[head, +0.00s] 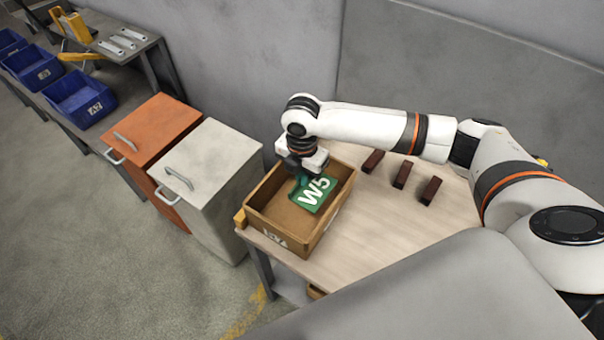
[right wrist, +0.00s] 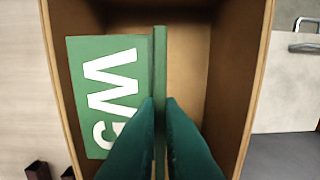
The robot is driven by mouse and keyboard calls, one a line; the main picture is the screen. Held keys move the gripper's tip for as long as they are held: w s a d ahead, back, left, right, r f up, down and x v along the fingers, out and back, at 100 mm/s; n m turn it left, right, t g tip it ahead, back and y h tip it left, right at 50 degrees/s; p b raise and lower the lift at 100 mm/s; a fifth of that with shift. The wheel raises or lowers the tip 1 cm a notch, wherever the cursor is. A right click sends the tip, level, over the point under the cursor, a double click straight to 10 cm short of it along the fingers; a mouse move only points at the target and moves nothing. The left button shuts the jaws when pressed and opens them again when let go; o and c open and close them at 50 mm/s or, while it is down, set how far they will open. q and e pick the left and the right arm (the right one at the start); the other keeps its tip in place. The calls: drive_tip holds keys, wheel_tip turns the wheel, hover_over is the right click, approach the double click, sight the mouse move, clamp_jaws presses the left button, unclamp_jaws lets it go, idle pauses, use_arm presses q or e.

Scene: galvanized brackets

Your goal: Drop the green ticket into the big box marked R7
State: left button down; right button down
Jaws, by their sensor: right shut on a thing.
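The green ticket (head: 314,193) bears a white "W5" and also shows in the right wrist view (right wrist: 98,62). My right gripper (head: 302,172) is shut on the ticket's upright green rib, its fingertips (right wrist: 160,104) on either side. The ticket is within the outline of the big open brown box (head: 262,234), which surrounds it in the right wrist view (right wrist: 240,100). I cannot tell whether the ticket touches the box floor. The mark on the box's front is too small to read surely. My left gripper is not in view.
The box stands at the left end of a light wooden table (head: 370,235). Several dark red blocks, one at the front (head: 430,190), lie right of it. A pale cabinet (head: 207,170) and an orange cabinet (head: 150,130) stand left. Blue bins (head: 80,100) sit farther left.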

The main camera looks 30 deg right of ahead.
drive_tip(key=c, duration=1.5)
unclamp_jaws()
wheel_tip(320, 180, up, 12)
drive_tip(key=b, duration=0.1)
drive_tip(key=shift+b, duration=0.4)
